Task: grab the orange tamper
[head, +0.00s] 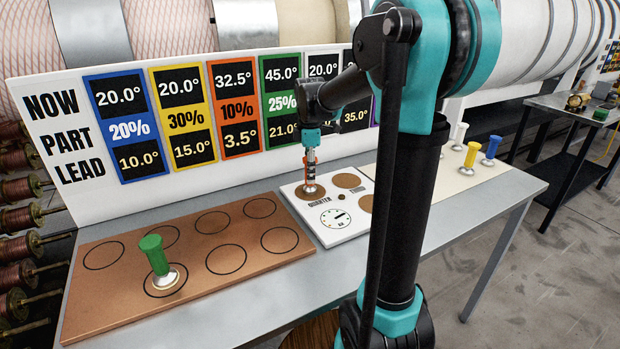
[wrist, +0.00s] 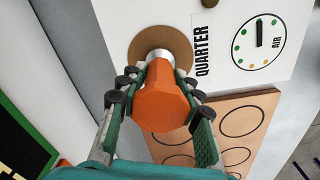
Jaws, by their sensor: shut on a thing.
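The orange tamper (wrist: 162,102) is upright between the fingers of my gripper (wrist: 158,84) in the wrist view, with its orange handle toward the camera. Its metal base sits over a round brown pad (wrist: 133,47) beside the word QUARTER. In the head view the tamper (head: 310,174) stands on that pad at the white board's left corner, mostly covered by my gripper (head: 311,156). The fingers are shut on its handle from both sides. I cannot tell any gap between its base and the pad.
The white board (head: 343,239) has other brown pads and an AIR dial (head: 338,217). A green tamper (head: 155,255) stands on the brown board with circles (head: 105,305) at left. White, yellow and blue tampers (head: 471,155) stand at right. The sign panel (head: 60,205) rises behind.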

